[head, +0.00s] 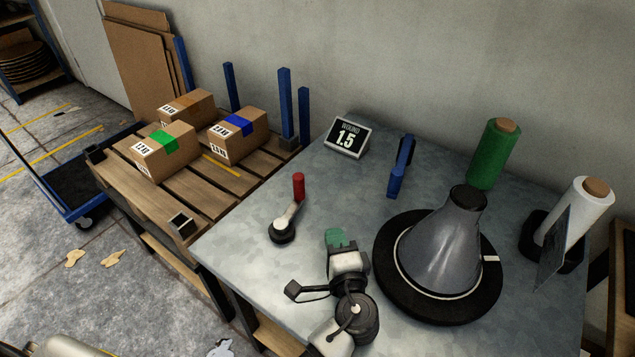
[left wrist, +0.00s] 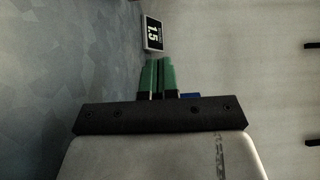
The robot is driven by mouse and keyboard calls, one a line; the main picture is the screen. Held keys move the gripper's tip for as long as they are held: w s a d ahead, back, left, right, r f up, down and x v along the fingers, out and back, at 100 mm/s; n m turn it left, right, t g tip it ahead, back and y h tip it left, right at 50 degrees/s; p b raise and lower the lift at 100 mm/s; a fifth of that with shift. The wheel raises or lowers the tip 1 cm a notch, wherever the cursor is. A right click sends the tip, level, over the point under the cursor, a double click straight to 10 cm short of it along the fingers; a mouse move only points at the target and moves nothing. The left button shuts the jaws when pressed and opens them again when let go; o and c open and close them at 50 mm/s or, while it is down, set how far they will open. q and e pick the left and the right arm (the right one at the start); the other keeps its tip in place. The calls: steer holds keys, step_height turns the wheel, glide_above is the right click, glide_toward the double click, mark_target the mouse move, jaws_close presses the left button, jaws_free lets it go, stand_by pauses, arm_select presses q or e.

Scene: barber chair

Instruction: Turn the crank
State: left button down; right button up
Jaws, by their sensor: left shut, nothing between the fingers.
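The crank (head: 290,210) stands on the grey metal table in the head view, with a black round hub at its base, a pale arm and an upright red handle (head: 298,186). My left gripper (head: 336,238) with green fingertips is over the table, to the right of the crank and apart from it. The fingers are shut and empty; they also show in the left wrist view (left wrist: 160,78). A dark grey cone (head: 445,245) sits on a black round turntable (head: 390,283) to the right of my gripper. My right gripper does not show.
A display (head: 347,138) reading "WOUND 1.5" stands at the back of the table. A blue post (head: 400,170), a green roll (head: 495,153) and a white roll (head: 575,213) stand behind and right. A wooden pallet (head: 140,187) with three boxes is at left.

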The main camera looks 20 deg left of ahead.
arm_select(q)
steer(key=shift+w+a, duration=0.1)
steer(key=shift+w, duration=0.25)
steer(key=shift+w+a+r, duration=0.1)
steer(key=shift+w+a, duration=0.05)
steer(key=shift+w, duration=0.15)
steer(key=p+x, duration=0.1)
steer(key=x, duration=0.7)
steer(key=shift+w+a, duration=0.15)
steer(key=shift+a, duration=0.05)
steer(key=shift+w+a+p, duration=0.25)
steer(key=shift+w+a, duration=0.05)
steer(key=shift+a, duration=0.65)
steer(key=shift+w+a+p, duration=0.25)
steer(key=shift+w+a, duration=0.05)
steer(key=shift+a, duration=0.7)
steer(key=shift+w+y+b, duration=0.1)
steer(key=shift+y+b, duration=0.2)
steer(key=shift+b, duration=0.05)
steer(key=shift+a+n, duration=0.15)
steer(key=shift+n, duration=0.15)
